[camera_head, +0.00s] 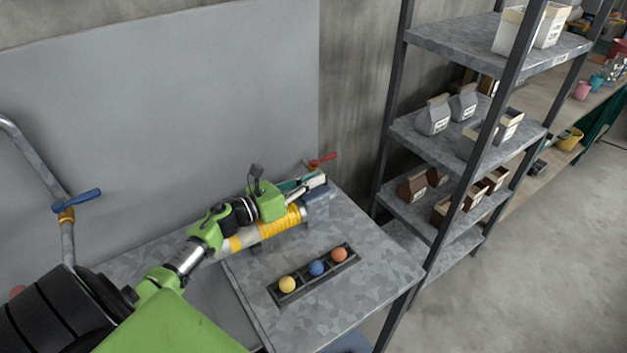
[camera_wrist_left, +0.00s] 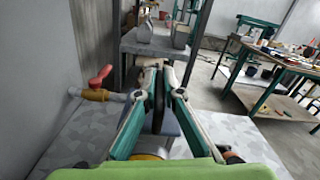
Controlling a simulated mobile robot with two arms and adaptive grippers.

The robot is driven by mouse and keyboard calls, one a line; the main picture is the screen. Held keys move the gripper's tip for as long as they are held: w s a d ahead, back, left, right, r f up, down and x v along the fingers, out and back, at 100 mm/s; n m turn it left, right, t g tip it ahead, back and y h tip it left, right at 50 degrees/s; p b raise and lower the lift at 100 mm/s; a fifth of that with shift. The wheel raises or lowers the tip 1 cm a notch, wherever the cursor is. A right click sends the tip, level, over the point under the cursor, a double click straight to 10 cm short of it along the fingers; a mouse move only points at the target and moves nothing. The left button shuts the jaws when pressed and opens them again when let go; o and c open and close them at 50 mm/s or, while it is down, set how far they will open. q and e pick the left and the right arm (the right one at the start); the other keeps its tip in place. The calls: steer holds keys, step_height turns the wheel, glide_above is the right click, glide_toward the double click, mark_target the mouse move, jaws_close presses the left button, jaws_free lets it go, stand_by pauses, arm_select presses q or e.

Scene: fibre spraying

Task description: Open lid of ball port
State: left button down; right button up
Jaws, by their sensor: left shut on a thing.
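The ball port is on a pipe with a yellow-striped section (camera_head: 268,228) and a blue-grey end piece (camera_head: 320,201), lying along the table's back. My left gripper (camera_head: 317,179) is over that end. In the left wrist view, its fingers (camera_wrist_left: 159,74) are closed on a thin dark upright disc, which I take to be the lid (camera_wrist_left: 159,106). A blue-grey part (camera_wrist_left: 173,124) shows just below the fingers. My arm and the fingers hide most of the port opening, so I cannot tell how far the lid is tilted. My right gripper is out of view.
A dark tray (camera_head: 274,293) holding a yellow ball (camera_head: 287,284), a blue ball (camera_head: 316,268) and an orange ball (camera_head: 339,255) lies on the grey table (camera_head: 385,262). A red-handled valve (camera_head: 322,160) sits behind the gripper. A metal shelf (camera_head: 440,145) stands to the right.

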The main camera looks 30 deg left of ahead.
arm_select(q)
steer(key=n, duration=0.1)
steer(key=a+n, duration=0.1)
steer(key=r+n, duration=0.1)
steer(key=shift+w+a, duration=0.2)
steer(key=shift+w, duration=0.05)
steer(key=n, duration=0.1)
steer(key=a+n, duration=0.1)
steer(key=n+b, duration=0.1)
steer(key=n, duration=0.1)
steer(key=shift+w+a+r, duration=0.35)
steer(key=shift+w+a+f+n+b, duration=0.1)
steer(key=shift+w+a+n+b, duration=0.15)
steer(key=shift+a+n, duration=0.7)
steer(key=shift+w+a+f+n+b, duration=0.1)
steer(key=shift+w+a+n+b, duration=0.15)
steer(key=shift+n, duration=1.35)
steer(key=shift+w+a+f+n+b, duration=0.1)
steer(key=shift+w+a+n+b, duration=0.35)
steer(key=shift+n, duration=0.8)
steer(key=shift+s+a, duration=0.1)
steer(key=shift+s, duration=0.1)
steer(key=c, duration=2.2)
jaws_free()
steer(key=shift+o, duration=0.2)
